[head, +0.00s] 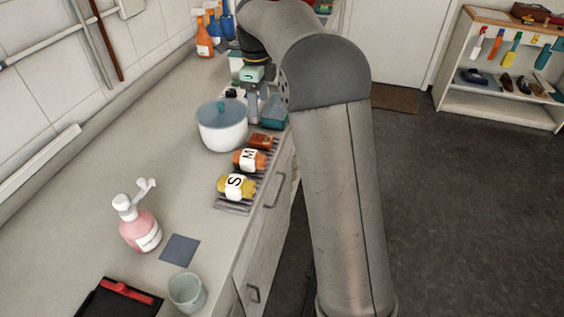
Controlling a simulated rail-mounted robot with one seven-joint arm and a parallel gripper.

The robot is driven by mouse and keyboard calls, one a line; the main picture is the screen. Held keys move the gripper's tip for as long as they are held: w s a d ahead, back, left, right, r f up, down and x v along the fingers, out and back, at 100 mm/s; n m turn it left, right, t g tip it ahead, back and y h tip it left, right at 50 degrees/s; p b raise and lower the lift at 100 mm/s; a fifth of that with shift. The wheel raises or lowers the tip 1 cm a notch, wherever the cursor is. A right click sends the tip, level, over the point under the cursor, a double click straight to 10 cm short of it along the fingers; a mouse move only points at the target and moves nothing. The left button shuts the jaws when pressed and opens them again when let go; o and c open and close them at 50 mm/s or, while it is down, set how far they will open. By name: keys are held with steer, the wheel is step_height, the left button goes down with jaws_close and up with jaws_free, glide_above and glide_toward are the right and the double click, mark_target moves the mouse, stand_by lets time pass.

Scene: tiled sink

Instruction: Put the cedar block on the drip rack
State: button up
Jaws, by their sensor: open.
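The drip rack (231,207) is a grey slatted rack along the counter's front edge. A small reddish-brown block (263,142), which looks like the cedar block, is at the rack's far end. It appears to rest on the slats, though its underside is hidden. A yellow jar marked S (236,187) and an orange jar marked M (249,160) lie on the rack nearer me. My gripper (262,112) is open, pointing down just beyond the block and apart from it. My arm partly covers that area, and the fingertips are small and hard to make out.
A teal container (274,114) is close beside the gripper. A pink pump bottle (140,230), a dark square (180,250) and a cup (187,293) stand nearer. The counter's left middle is clear.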

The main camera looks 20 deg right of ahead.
steer(key=s+f+n, duration=0.3)
steer(key=s+n, duration=0.5)
steer(key=s, duration=0.4)
steer(key=s+f+n, duration=0.3)
steer(key=s+n, duration=0.5)
steer(key=s, duration=0.4)
steer(key=s+a+f+n, duration=0.1)
steer(key=s+f+n, duration=0.2)
steer(key=s+n, duration=0.5)
steer(key=s, duration=0.4)
steer(key=shift+n, duration=0.4)
